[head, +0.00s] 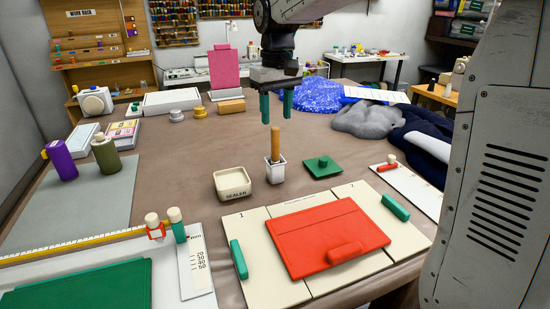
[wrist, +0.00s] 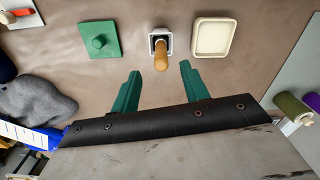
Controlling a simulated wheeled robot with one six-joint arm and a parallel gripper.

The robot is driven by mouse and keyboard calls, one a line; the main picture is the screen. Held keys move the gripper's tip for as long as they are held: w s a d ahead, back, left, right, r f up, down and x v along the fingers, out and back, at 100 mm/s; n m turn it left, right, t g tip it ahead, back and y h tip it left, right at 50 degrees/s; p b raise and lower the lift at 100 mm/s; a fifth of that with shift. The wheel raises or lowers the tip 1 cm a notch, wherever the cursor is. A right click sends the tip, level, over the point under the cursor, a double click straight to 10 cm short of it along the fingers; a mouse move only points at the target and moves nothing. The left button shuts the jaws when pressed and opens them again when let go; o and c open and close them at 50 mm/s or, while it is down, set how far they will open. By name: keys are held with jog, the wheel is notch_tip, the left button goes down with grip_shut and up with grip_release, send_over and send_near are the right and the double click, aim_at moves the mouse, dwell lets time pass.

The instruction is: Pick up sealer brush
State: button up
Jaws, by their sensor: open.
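The sealer brush (head: 275,144) has a tan wooden handle and stands upright in a small white square holder (head: 276,170) on the brown table. Its bristle end is hidden in the holder. In the wrist view the handle (wrist: 161,58) points toward the camera from its holder (wrist: 151,42). My gripper (head: 276,108) has green fingers and hangs above and behind the brush, apart from it. It is open and empty. In the wrist view the fingers of my gripper (wrist: 160,68) lie on either side of the handle's line, with the holder beyond them.
The cream SEALER dish (head: 232,183) stands just left of the holder, and a green knobbed plate (head: 322,166) lies just right. A red folder-like piece (head: 338,235) lies on a cream board in front. Grey fabric (head: 368,120) lies at the back right.

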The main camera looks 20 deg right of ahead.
aim_at(275, 128)
jog(key=shift+w+f, duration=0.35)
notch_tip(275, 128, down, 7)
jog(key=shift+s+a+f, duration=0.1)
jog(key=shift+s+f, duration=0.05)
grip_shut()
